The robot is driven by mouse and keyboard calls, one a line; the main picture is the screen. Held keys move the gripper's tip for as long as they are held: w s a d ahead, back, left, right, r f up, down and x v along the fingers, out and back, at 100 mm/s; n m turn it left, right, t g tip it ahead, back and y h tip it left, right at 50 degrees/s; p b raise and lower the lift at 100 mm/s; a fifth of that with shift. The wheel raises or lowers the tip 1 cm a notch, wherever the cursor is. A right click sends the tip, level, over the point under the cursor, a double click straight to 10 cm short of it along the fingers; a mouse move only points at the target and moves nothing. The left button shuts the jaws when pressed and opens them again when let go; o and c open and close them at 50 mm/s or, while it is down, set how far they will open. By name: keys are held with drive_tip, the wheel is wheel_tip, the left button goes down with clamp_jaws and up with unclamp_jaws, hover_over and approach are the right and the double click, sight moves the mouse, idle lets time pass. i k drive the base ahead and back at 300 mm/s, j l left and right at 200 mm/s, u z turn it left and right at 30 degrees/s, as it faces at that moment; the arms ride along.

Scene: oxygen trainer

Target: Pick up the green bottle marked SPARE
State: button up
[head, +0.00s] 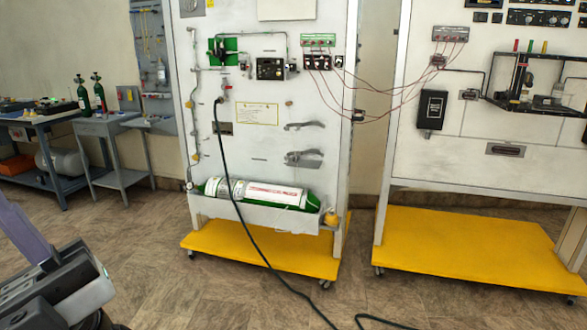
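Two green bottles stand upright close together on a small grey table at the left in the head view: a left one (84,101) and a right one (99,97). A larger green bottle with white labels (262,192) lies on its side in a tray low on the white trainer panel. I cannot read the word SPARE on any of them. Part of my arm shows at the bottom left, far in front of the bottles. I see no gripper fingers, and nothing held.
The grey table (100,127) stands beside a blue workbench (45,120). The trainer panel (255,150) stands on a yellow wheeled base (290,260); a second panel (480,170) is at the right. A dark hose (252,240) hangs down onto the floor. Floor between my arm and the table is open.

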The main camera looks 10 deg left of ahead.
sight(82, 93)
drive_tip(key=i+j+u, duration=0.2)
drive_tip(key=j+u, duration=0.2)
drive_tip(key=i+j+u, duration=0.35)
drive_tip(key=j, duration=0.15)
drive_tip(key=i+j+u, duration=0.15)
drive_tip(key=j+u, duration=0.25)
drive_tip(key=i+j+u, duration=0.25)
drive_tip(key=u, duration=0.15)
drive_tip(key=i+j+u, duration=0.15)
drive_tip(key=i+u, duration=0.15)
drive_tip(key=i, duration=0.25)
drive_tip(key=i+u, duration=0.35)
drive_tip(key=i, duration=2.85)
drive_tip(key=i+j+z, duration=0.15)
drive_tip(key=i, duration=0.2)
drive_tip(key=i+z, duration=0.2)
drive_tip(key=i, duration=0.2)
drive_tip(key=i+j+z, duration=0.45)
drive_tip(key=i+z, duration=0.15)
drive_tip(key=i+j+z, duration=0.85)
drive_tip(key=j, duration=0.2)
drive_tip(key=k+l, duration=0.05)
drive_tip(key=k, duration=0.05)
